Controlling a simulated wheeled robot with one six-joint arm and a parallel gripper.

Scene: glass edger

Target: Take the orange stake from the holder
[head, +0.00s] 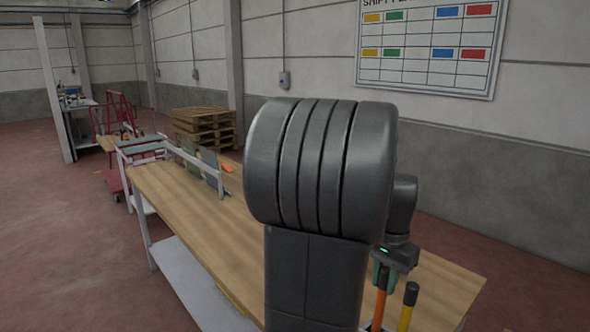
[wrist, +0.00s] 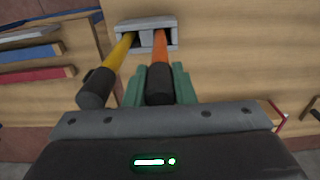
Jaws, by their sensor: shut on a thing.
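The orange stake (wrist: 160,48) has a black end piece and an orange shaft. In the wrist view its far end meets the right opening of the grey holder (wrist: 173,41). My gripper (wrist: 160,72) has green fingers on both sides of this stake, shut on it near the black end. In the head view the orange stake (head: 378,308) hangs below my gripper (head: 384,275), partly behind my arm. The yellow stake (wrist: 121,50), also black-ended, stands in the left opening beside it. It also shows in the head view (head: 405,317).
The wooden table (head: 200,215) runs along below my arm. Bars of several colours, including a red one (wrist: 40,75), lie at the left of the wrist view. Pallets (head: 205,128) stand behind the table. Open floor lies left of it.

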